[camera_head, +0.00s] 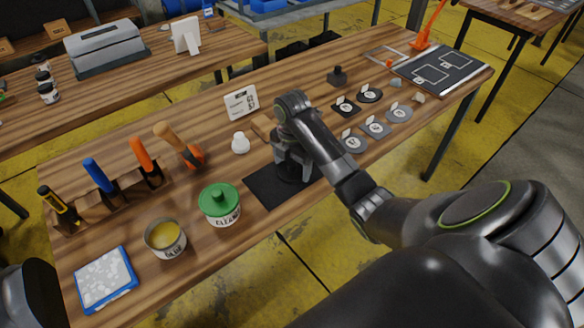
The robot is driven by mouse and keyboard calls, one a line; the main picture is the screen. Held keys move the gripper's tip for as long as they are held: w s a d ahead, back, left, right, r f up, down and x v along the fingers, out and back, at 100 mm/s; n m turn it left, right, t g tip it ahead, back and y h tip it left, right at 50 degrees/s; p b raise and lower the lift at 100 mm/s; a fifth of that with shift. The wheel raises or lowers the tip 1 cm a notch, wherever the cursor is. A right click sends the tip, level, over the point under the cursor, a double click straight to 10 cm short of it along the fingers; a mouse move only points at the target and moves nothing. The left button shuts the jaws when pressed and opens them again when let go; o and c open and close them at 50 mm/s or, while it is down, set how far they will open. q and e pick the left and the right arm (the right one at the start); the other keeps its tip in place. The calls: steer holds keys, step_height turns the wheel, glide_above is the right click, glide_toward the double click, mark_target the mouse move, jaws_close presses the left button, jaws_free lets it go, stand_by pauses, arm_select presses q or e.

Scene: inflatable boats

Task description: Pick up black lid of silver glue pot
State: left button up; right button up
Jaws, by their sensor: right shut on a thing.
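My right gripper (292,160) points down over the black mat (262,190) at the middle of the workbench. It is shut on a dark thing (294,174), which looks like the black lid of the silver glue pot. The gripper hides most of it, and I cannot tell whether it sits on a pot or is clear of one. The pot's silver side does not show clearly. My left gripper is not in view; only a dark part shows at the lower left edge.
Left of the mat stand a green-lidded pot (220,206) and an open tin with yellow content (165,239). A blue-edged tray (106,281) lies at the front left. Tools stand in a wooden rack (112,197). Several labelled discs (376,127) lie to the right.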

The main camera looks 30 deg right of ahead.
mark_target(292, 165)
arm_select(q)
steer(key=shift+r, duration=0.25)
arm_select(e)
steer(key=shift+r, duration=0.55)
arm_select(q)
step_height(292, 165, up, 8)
steer(key=p, duration=0.8)
steer(key=shift+p, duration=0.3)
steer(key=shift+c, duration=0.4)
arm_select(e)
step_height(292, 165, up, 9)
